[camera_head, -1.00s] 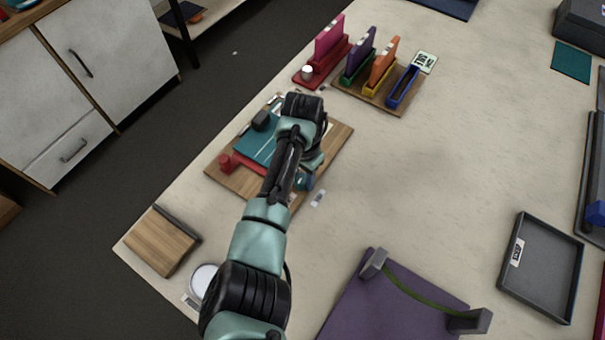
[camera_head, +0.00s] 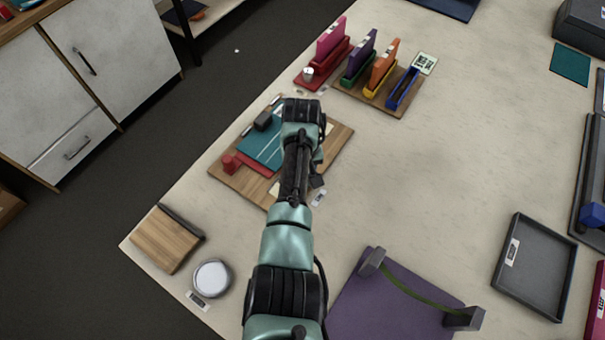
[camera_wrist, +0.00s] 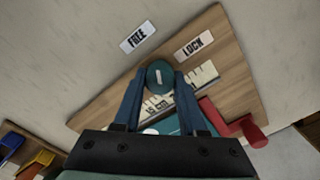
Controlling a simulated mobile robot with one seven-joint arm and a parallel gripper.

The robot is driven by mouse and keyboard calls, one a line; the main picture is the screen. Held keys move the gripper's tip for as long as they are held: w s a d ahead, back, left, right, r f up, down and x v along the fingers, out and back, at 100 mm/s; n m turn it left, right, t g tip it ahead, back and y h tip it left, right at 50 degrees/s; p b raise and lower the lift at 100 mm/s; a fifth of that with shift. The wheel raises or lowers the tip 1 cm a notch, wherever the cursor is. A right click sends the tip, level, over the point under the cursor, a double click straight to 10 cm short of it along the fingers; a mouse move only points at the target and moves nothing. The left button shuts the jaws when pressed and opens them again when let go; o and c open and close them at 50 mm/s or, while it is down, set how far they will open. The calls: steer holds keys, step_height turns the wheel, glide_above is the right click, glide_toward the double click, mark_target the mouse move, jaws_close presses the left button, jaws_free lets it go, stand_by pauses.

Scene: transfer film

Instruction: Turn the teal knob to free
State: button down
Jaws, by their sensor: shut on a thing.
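The teal knob (camera_wrist: 161,75) is a round disc with a short white line on top, on a wooden board (camera_wrist: 228,72). In the wrist view my gripper (camera_wrist: 160,82) is shut on the knob, one blue finger on each side. The FREE label (camera_wrist: 138,36) lies up and left of the knob and the LOCK label (camera_wrist: 194,45) up and right. The knob's white line points roughly upward in the picture, between the labels. In the head view my arm covers much of the board (camera_head: 232,180), and I cannot make out the knob there.
The board also bears a teal plate (camera_head: 262,150), a red bar with a red post (camera_head: 229,164) and a dark block (camera_head: 263,121). A rack with coloured upright cards (camera_head: 383,62) stands behind.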

steer(key=n, duration=0.5)
steer(key=shift+a+r+n, duration=0.1)
steer(key=shift+n, duration=0.2)
stand_by(0.4)
steer(key=shift+c, duration=2.3)
jaws_free()
step_height(320, 180, up, 13)
steer(key=shift+b, duration=0.35)
